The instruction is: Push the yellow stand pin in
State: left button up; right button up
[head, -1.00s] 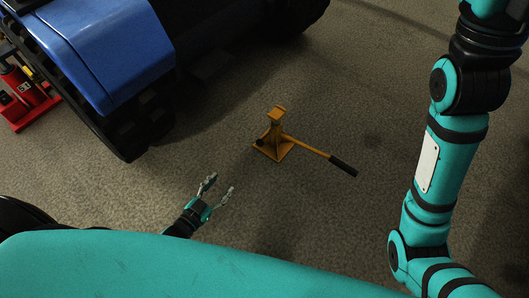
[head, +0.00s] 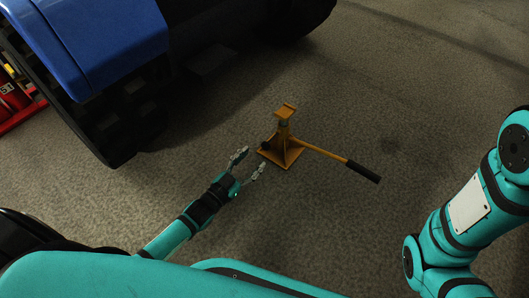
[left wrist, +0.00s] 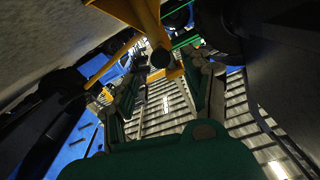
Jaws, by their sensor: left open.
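The yellow stand (head: 284,144) stands upright on the floor, with a flat square base and a small top plate. A yellow lever with a black grip (head: 363,171) reaches out to its right. The dark pin end (head: 265,146) shows at the stand's left side. My left gripper (head: 250,161) is open and empty, just left of the stand and apart from it. In the left wrist view the stand (left wrist: 136,12) is at the top, and the round dark pin end (left wrist: 162,58) lies between and beyond the open fingers (left wrist: 168,84). My right gripper is out of the picture.
A blue tracked machine (head: 100,40) fills the upper left, its dark track near the stand's left. A red jack (head: 14,98) is at the far left edge. The floor (head: 420,90) right of and behind the stand is clear.

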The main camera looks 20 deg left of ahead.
aim_at(264, 148)
pick_arm(q)
jog(key=b+x, duration=0.2)
jog(key=x, duration=0.4)
jog(key=shift+f+b, duration=0.15)
jog(key=shift+b, duration=0.25)
jog(key=shift+w+d, duration=0.2)
jog(key=shift+w, duration=0.2)
grip_shut()
